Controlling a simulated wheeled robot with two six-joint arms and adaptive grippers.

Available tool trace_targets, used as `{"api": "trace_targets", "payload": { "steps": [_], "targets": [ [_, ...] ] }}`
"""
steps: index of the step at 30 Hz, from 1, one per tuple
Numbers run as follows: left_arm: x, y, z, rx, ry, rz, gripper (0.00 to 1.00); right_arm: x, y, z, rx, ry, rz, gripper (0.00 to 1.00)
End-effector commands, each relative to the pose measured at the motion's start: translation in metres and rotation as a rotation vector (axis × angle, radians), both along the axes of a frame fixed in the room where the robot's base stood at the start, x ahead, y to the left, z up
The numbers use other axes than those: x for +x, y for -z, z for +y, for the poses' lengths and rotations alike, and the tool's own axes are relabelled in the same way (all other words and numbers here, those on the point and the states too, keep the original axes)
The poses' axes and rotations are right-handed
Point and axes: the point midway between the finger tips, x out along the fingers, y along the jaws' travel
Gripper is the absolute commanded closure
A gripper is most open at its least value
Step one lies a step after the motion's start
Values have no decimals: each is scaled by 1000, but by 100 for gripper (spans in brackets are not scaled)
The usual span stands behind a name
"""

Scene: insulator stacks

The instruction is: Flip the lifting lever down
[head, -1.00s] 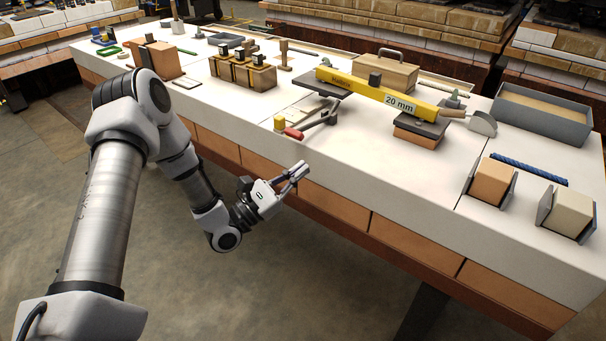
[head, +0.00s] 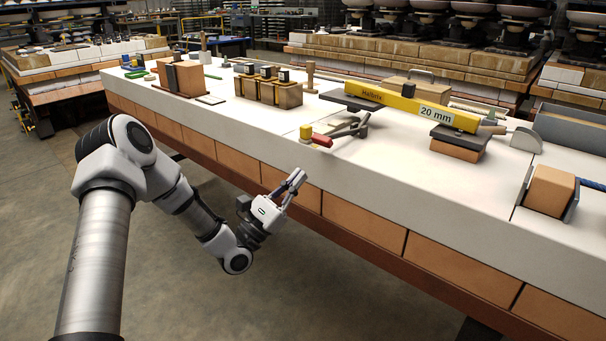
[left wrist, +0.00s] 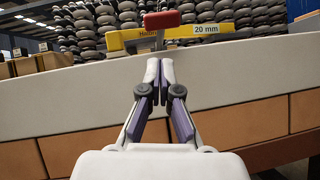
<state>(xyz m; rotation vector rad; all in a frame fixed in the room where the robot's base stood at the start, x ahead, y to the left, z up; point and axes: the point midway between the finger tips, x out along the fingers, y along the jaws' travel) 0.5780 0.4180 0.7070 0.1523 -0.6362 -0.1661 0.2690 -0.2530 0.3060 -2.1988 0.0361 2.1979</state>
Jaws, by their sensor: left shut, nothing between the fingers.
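The lifting lever's red handle (head: 322,140) points toward the near table edge, beside a small yellow block (head: 306,132). It joins a dark metal linkage (head: 350,129) under the yellow "20 mm" bar (head: 410,104). In the left wrist view the red handle (left wrist: 161,20) shows above and beyond my fingertips, in front of the yellow bar (left wrist: 205,30). My left gripper (head: 298,177) is shut and empty. It is off the table's front side, below and nearer than the handle, and apart from it. My right gripper is in neither view.
The white-topped table (head: 400,187) has a brick-coloured front side. Wooden blocks with dark tops (head: 270,92) stand left of the lever. A brick-coloured block (head: 457,142) under a dark plate stands to its right. The tabletop in front of the bar is mostly clear.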

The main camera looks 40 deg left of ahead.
Motion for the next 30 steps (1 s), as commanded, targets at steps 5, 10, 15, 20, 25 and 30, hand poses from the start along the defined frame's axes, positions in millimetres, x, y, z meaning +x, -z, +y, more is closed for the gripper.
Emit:
{"api": "trace_targets", "payload": {
  "steps": [5, 10, 15, 20, 25, 30],
  "targets": [
    [28, -19, -9, 4, 2, -4, 100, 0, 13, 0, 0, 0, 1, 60],
    [53, -36, -15, 3, 1, -1, 100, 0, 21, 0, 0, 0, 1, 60],
    [64, -46, -17, 1, 0, -1, 100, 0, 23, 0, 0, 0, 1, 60],
    [65, -47, -17, 0, -1, 1, 100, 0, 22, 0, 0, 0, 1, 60],
    [65, -48, -17, 0, -1, 1, 100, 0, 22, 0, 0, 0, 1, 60],
    [62, -52, -16, 0, -1, 16, 100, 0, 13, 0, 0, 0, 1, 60]
  ]
}}
